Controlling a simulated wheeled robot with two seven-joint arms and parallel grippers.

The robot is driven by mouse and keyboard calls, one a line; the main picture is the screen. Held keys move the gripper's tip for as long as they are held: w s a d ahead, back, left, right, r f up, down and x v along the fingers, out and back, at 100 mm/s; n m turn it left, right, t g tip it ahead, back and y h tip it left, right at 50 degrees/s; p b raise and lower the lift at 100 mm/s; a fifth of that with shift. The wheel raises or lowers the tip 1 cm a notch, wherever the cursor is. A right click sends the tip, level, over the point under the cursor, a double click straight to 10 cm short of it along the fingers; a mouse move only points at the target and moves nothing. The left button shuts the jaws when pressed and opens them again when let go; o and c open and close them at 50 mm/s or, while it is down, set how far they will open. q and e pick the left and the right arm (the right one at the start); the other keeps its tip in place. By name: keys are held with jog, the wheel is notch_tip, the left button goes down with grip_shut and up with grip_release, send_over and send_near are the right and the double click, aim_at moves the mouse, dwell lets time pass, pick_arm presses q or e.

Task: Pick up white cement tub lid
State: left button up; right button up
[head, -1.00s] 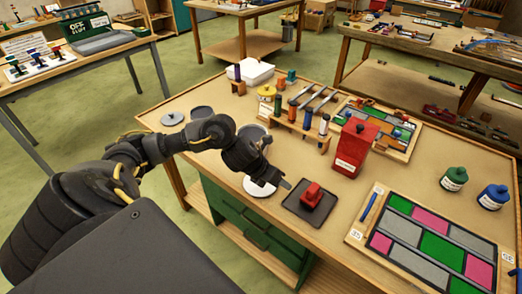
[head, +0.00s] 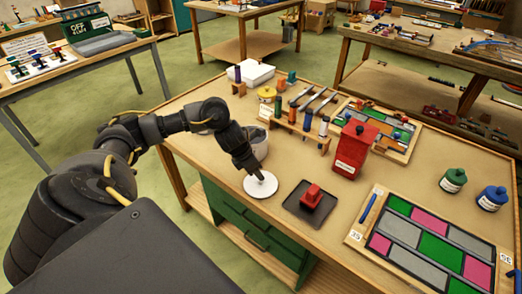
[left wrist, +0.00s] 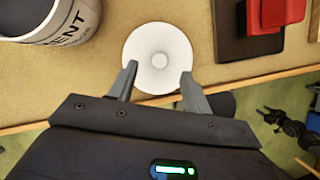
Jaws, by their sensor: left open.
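The white cement tub lid (head: 262,184) is a round white disc with a small centre knob, lying on the near edge of the workbench. In the left wrist view the lid (left wrist: 158,57) lies just ahead of my left gripper (left wrist: 157,80), whose two fingers are apart, one on each side of its near part. In the head view my left gripper (head: 257,174) points down over the lid. The grey cement tub (head: 257,140) stands behind it, partly hidden by my arm; its lettering shows in the left wrist view (left wrist: 62,22). My right gripper is not in view.
A red box (head: 350,150) and a wooden rack (head: 296,128) stand farther back. The panel (head: 430,240) fills the bench's right front.

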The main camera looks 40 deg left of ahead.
aim_at(256, 188)
pick_arm(q)
jog(key=shift+f+p, duration=0.4)
jog(key=p+x, duration=0.1)
jog(key=x, duration=0.2)
jog(key=shift+f, duration=0.35)
jog(key=shift+w+d+f, duration=0.1)
jog(key=shift+w+f, duration=0.05)
jog(key=shift+f, duration=0.25)
jog(key=c, duration=1)
jog(key=shift+c, duration=0.2)
jog(key=shift+r, duration=0.15)
